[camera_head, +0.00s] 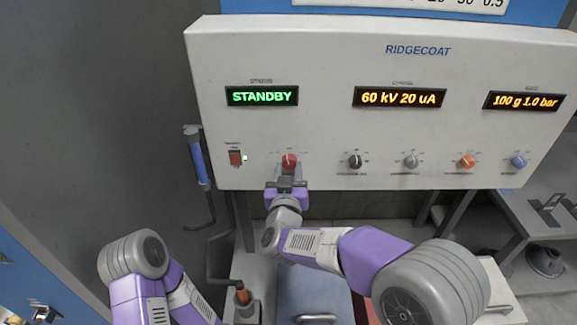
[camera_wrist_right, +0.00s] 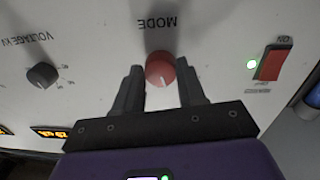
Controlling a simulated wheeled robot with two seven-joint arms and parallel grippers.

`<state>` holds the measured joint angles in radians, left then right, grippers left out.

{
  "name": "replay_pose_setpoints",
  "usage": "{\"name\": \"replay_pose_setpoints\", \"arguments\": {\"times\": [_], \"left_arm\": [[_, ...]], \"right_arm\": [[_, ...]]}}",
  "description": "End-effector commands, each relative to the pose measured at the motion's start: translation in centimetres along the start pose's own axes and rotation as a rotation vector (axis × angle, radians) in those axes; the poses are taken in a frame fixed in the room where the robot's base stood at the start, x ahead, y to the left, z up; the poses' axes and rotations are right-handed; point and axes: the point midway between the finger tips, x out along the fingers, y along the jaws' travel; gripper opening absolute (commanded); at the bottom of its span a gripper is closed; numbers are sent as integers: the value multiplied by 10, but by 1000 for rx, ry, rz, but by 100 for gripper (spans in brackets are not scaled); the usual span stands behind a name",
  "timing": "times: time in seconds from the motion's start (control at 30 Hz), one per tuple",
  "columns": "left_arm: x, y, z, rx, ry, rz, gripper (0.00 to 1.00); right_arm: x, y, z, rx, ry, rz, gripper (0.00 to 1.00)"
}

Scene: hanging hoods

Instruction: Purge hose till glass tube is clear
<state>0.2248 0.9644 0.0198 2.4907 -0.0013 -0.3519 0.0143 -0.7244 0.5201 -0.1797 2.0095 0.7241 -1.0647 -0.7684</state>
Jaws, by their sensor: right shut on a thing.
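The grey control panel (camera_head: 320,60) reads STANDBY in green, 60 kV 20 uA, and 100 g 1.0 bar. My right gripper (camera_head: 288,174) is at the red MODE knob (camera_head: 289,160) on the panel's lower left. In the right wrist view its two dark fingers stand on either side of the red knob (camera_wrist_right: 160,69), shut on it. A glass tube (camera_head: 197,161) filled with blue stands upright in a grey holder left of the panel. A dark grey hose (camera_head: 205,212) runs down from it. My left arm shows at the lower left, but its gripper is out of view.
A red rocker switch (camera_head: 235,158) with a lit green lamp sits left of the red knob. Black, grey, orange (camera_head: 467,161) and blue (camera_head: 518,161) knobs line the panel to the right. An orange-topped fitting (camera_head: 242,296) stands below. A grey table (camera_head: 545,205) is at the right.

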Motion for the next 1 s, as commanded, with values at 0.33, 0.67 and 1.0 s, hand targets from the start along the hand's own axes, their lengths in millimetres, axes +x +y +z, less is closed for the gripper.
{"name": "replay_pose_setpoints", "arguments": {"times": [0.33, 0.67, 1.0], "left_arm": [[-28, 11, 1, 0, 0, 0, 0], [-45, 17, 2, 0, 0, 0, 0], [-53, 20, 2, 0, 0, 0, 0]], "right_arm": [[0, 1, -3, -330, 20, -4, 9], [0, 2, -1, -593, 36, -7, 9], [0, 3, -1, -739, 46, -9, 9]]}}
